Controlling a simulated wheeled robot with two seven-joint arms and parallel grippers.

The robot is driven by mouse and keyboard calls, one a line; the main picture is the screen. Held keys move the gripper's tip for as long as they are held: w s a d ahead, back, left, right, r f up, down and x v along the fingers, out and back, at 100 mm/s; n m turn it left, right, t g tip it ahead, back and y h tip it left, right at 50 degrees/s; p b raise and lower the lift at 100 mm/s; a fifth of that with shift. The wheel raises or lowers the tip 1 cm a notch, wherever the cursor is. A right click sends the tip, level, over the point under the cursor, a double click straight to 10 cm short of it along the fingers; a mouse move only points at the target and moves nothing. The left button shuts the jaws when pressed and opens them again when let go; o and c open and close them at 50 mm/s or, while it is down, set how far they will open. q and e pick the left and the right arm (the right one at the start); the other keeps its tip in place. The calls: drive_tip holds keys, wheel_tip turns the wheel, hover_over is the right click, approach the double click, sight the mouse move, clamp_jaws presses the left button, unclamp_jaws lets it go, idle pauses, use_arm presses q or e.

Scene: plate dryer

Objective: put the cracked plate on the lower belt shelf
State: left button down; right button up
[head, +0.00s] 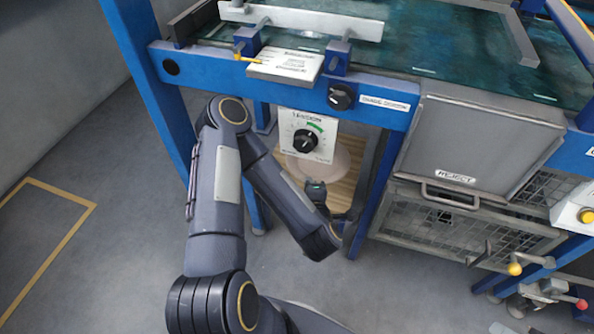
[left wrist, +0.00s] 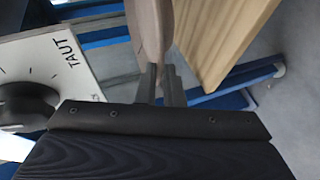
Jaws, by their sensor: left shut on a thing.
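A pale pinkish-beige plate (head: 328,157) shows below the dial panel in the head view, partly hidden by the panel and my arm. My left gripper (head: 316,187) is shut on its edge. In the left wrist view the plate (left wrist: 149,30) stands nearly edge-on between the fingers (left wrist: 160,84). I cannot make out a crack. The lower shelf (head: 348,190) is a light wooden board under the blue frame, behind and below the plate. It also shows just right of the plate in the left wrist view (left wrist: 222,35); I cannot tell whether they touch. My right gripper is out of view.
The dial panel (head: 302,137) hangs close above my gripper. Blue legs (head: 370,195) flank the shelf opening. The green belt (head: 455,50) runs above. A grey REJECT box (head: 478,145) and wire cage (head: 460,225) stand to the right. The floor at left is clear.

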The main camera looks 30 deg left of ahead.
use_arm(q)
drive_tip(key=w+a+f+b, duration=0.1)
drive_tip(key=a+f, duration=0.1)
drive_tip(key=a, duration=0.1)
drive_tip(key=w+a+f+b, duration=0.2)
drive_tip(key=a+f, duration=0.1)
drive_tip(key=w+a+f+b, duration=0.1)
drive_tip(key=a+f, duration=0.2)
drive_tip(key=a, duration=0.1)
drive_tip(key=shift+w+b, duration=0.3)
drive_tip(key=shift+b, duration=0.05)
drive_tip(key=shift+a+f, duration=0.2)
drive_tip(key=shift+f, duration=0.05)
drive_tip(key=f+b, duration=0.1)
drive_tip(key=f, duration=0.1)
drive_tip(key=f+b, duration=0.1)
drive_tip(key=shift+w+a+f, duration=0.15)
drive_tip(key=shift+a+f, duration=0.05)
drive_tip(key=shift+f, duration=0.15)
drive_tip(key=shift+r, duration=0.1)
drive_tip(key=c, duration=1.6)
unclamp_jaws()
drive_tip(key=shift+o, duration=0.2)
